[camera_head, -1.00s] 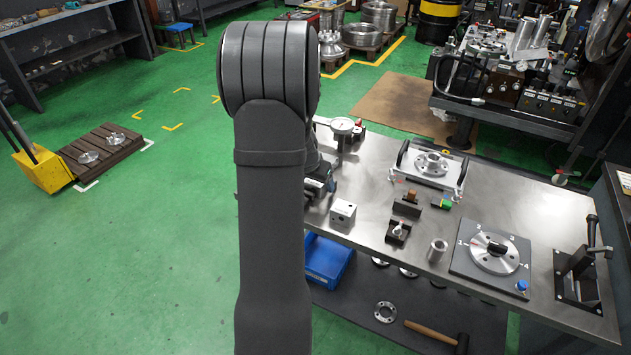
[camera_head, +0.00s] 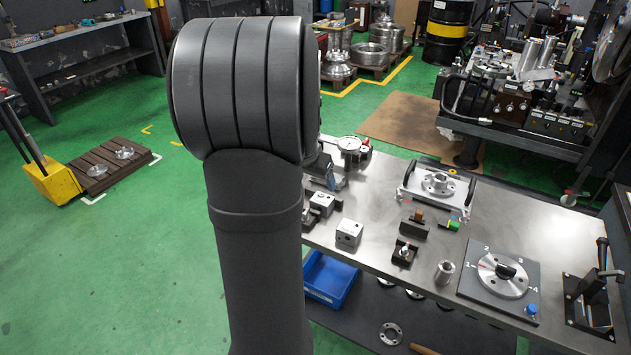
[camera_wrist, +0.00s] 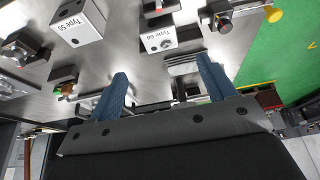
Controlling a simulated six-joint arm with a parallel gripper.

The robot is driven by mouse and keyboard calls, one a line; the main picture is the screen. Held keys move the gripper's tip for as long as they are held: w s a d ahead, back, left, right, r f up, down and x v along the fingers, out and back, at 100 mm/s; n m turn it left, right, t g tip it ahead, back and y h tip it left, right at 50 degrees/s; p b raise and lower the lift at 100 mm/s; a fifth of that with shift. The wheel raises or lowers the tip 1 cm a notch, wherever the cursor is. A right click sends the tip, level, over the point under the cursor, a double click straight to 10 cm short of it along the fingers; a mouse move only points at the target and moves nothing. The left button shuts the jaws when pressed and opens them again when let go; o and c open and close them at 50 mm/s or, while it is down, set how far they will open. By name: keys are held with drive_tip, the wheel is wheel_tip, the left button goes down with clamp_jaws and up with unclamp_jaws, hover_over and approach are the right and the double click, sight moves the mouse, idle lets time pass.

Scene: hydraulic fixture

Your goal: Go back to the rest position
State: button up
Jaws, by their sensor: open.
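My gripper (camera_wrist: 160,90) shows in the wrist view with its two blue fingers spread apart and nothing between them. It is over the steel workbench, whose bare top (camera_head: 385,245) shows in the head view. A block marked "Type 50" (camera_wrist: 76,24) lies at the upper left of the wrist view. A second "Type 50" block (camera_wrist: 158,37) lies beyond the fingers, apart from them.
The bench carries a metal block (camera_head: 349,234), a flanged fixture with a handle (camera_head: 438,184), a numbered dial plate (camera_head: 499,279) and a lever clamp (camera_head: 590,290). A blue bin (camera_head: 330,280) is below. Green floor is open at the left.

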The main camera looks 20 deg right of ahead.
sight(322, 199)
drive_tip(key=shift+f, duration=0.1)
drive_tip(key=x, duration=1.2)
drive_tip(key=shift+f, duration=0.15)
wheel_tip(322, 199, up, 2)
drive_tip(key=shift+r, duration=0.55)
